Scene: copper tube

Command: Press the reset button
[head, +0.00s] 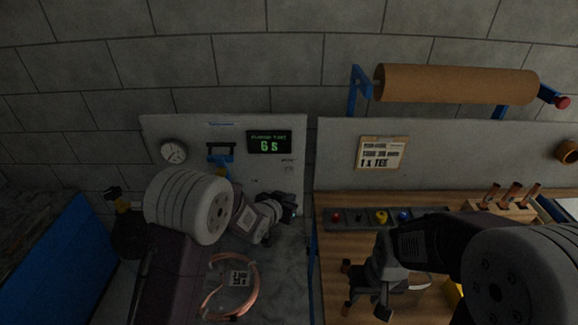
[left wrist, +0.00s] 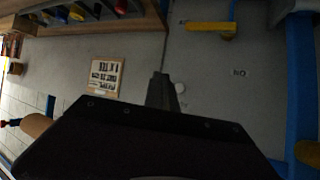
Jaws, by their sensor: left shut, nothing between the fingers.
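A small pale round disc (left wrist: 180,88) on the grey panel looks like the reset button; tiny marks beside it are too small to read. My left gripper (head: 290,211) is shut and empty in front of the lower right of the left panel (head: 225,128). In the left wrist view its fingers (left wrist: 160,90) are together just beside the disc; I cannot tell whether they touch it or the panel. In the head view I cannot make out the button clearly. My right gripper (head: 370,280) is low over the wooden bench, its fingers too dark to judge.
A display (head: 269,142) reading 6 s and a dial (head: 173,151) are on the left panel. A copper coil (head: 252,292) lies on the grey surface below. The wooden bench (head: 330,283) carries a strip of coloured knobs (head: 345,218) and a block with copper tubes (head: 490,197).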

